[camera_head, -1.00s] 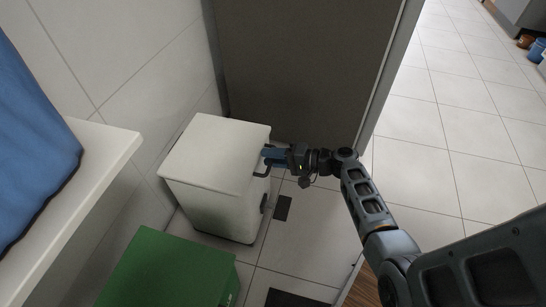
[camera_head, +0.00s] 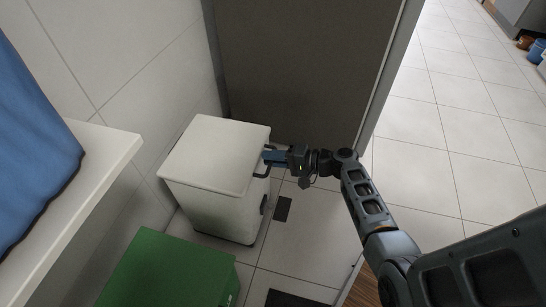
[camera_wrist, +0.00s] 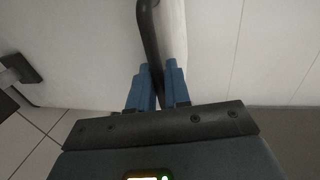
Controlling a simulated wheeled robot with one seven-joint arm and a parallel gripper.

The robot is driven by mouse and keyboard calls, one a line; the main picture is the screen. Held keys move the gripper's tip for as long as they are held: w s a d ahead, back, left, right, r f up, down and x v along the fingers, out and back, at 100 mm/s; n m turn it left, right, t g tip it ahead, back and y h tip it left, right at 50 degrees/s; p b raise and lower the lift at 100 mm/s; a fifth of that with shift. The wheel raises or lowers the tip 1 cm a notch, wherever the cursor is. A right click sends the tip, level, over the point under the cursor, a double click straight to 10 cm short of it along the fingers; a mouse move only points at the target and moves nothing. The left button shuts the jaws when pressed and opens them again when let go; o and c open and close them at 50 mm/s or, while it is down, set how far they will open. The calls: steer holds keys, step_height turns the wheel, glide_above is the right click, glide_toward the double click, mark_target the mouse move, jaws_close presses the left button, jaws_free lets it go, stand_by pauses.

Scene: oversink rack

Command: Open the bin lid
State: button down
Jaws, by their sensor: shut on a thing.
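The white bin (camera_head: 217,211) stands on the tiled floor against the wall. Its flat white lid (camera_head: 215,152) lies closed on top. A dark bar handle (camera_head: 262,173) sticks out from the lid's right edge; it also shows in the wrist view (camera_wrist: 150,35). My gripper (camera_head: 268,157) is at this right edge, with its blue fingers (camera_wrist: 158,84) shut on the handle. The fingers cover part of the handle in the head view.
A green bin (camera_head: 168,272) stands in front of the white bin. A white shelf (camera_head: 95,165) with blue cloth (camera_head: 35,140) is at the left. A dark panel (camera_head: 305,65) rises behind. Tiled floor (camera_head: 440,160) at the right is clear.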

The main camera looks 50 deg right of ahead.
steer(key=shift+r+p, duration=0.8)
steer(key=w+a+r+g+h+p, duration=0.1)
steer(key=w+r+g+p, duration=0.3)
steer(key=r+p, duration=0.75)
steer(key=w+a+r+g+h+p, duration=0.3)
steer(key=r+p, duration=0.5)
steer(key=p, duration=0.7)
steer(key=w+a+r+g, duration=0.2)
steer(key=w+r+g, duration=0.1)
steer(key=w, duration=0.5)
steer(key=w+a+r+g, duration=0.2)
steer(key=w+r, duration=0.3)
steer(key=w, duration=0.3)
steer(key=shift+g+h+b, duration=0.3)
steer(key=shift+g+h, duration=0.1)
steer(key=shift+a+r, duration=0.1)
